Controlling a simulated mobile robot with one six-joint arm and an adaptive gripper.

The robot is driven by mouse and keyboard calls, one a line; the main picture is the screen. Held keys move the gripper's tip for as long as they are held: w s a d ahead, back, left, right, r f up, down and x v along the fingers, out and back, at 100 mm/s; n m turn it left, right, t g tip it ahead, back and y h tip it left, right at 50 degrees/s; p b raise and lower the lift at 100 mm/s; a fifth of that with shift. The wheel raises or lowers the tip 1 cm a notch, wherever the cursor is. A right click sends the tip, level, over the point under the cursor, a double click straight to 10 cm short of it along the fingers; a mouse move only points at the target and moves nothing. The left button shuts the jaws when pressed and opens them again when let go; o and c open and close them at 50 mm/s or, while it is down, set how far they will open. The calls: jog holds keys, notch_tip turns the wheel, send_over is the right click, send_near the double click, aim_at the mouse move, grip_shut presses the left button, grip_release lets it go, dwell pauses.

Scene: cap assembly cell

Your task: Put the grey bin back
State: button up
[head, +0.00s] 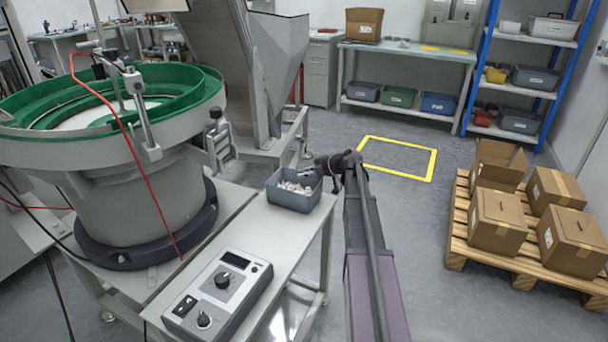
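A grey bin (291,201) holding several small pale parts stands at the far right end of the light-topped table (243,232) beside the bowl feeder. My arm reaches forward from the bottom of the head view. My gripper (312,172) is at the bin's back right corner, over or against its rim. It is small and dark here, so I cannot tell whether its fingers are closed on the rim.
A control box (218,293) sits on the table's near end. The green-rimmed bowl feeder (110,115) stands left. A bench (408,52) at the back has bins on its lower shelf. A yellow floor outline (433,165) is empty. A pallet (455,248) with boxes stands right.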

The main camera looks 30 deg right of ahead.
jog(key=shift+r, duration=0.1)
jog(key=shift+r, duration=0.15)
jog(key=p+v, duration=0.6)
jog(key=v, duration=0.5)
jog(key=shift+s+d, duration=0.3)
jog(key=shift+d, duration=0.05)
jog(key=shift+r, duration=0.1)
dwell(0.4)
